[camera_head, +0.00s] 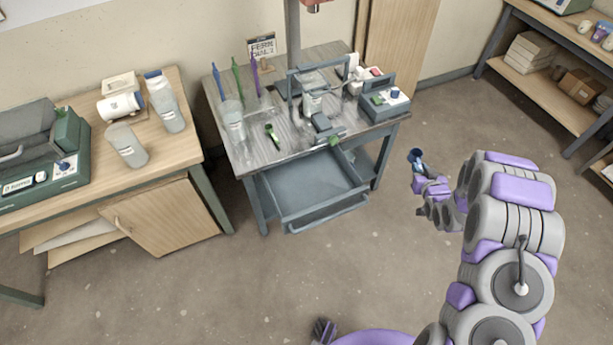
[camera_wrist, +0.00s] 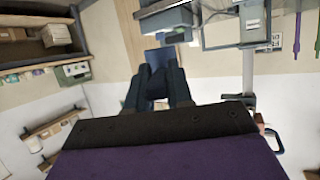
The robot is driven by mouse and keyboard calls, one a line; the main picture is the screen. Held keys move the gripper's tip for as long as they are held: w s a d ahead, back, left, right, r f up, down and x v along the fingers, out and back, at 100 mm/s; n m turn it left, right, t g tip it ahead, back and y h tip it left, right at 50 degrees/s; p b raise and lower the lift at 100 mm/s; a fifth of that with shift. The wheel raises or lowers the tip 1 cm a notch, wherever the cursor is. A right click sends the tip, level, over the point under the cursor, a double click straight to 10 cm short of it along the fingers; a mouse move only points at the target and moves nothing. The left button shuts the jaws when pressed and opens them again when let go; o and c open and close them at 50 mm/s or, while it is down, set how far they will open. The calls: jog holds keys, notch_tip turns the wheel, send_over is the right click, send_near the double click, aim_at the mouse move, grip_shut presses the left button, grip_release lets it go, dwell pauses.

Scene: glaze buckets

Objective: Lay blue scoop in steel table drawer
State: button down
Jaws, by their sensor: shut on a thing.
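The blue scoop (camera_head: 416,158) is held up in the air by my gripper (camera_head: 425,180), right of the steel table and above the floor. In the wrist view the blue scoop (camera_wrist: 158,58) shows between the tips of my gripper (camera_wrist: 159,80), which is shut on it. The fingers hide part of the scoop. The steel table (camera_head: 255,155) stands in the middle of the head view. Its drawer (camera_head: 310,188) is pulled out at the front and looks empty. The scoop is apart from the drawer, to its right.
The tabletop holds a clear beaker (camera_head: 232,120), a green-handled tool (camera_head: 272,134) and a grey box (camera_head: 384,102). A wooden bench (camera_head: 190,110) with bottles stands left. Shelves (camera_head: 540,85) stand at the right. The floor in front of the drawer is clear.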

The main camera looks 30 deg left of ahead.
aim_at(367, 188)
jog(key=s+a+f+n+g+y, duration=0.1)
jog(key=a+f, duration=0.3)
jog(key=a, duration=0.1)
jog(key=s+a+f+n+g+y, duration=0.1)
jog(key=s+a+f+n+y, duration=0.1)
jog(key=a+f, duration=0.2)
jog(key=s+a+f+n+g+y, duration=0.1)
jog(key=s+a+f+n, duration=0.1)
jog(key=a+f, duration=0.3)
jog(key=shift+a+f+y, duration=0.3)
jog(key=shift+a+f, duration=0.05)
jog(key=shift+f, duration=0.1)
jog(key=s+a+f+b, duration=0.1)
jog(key=s+a+f, duration=0.1)
jog(key=a, duration=0.6)
jog(key=s+a+f+b, duration=0.2)
jog(key=a+f, duration=0.1)
jog(key=a, duration=0.5)
jog(key=shift+s+a+f+g, duration=0.15)
jog(key=shift+s+g, duration=0.15)
jog(key=shift+f+b, duration=0.5)
jog(key=shift+f, duration=0.1)
jog(key=c, duration=1)
grip_release()
jog(key=shift+s, duration=0.1)
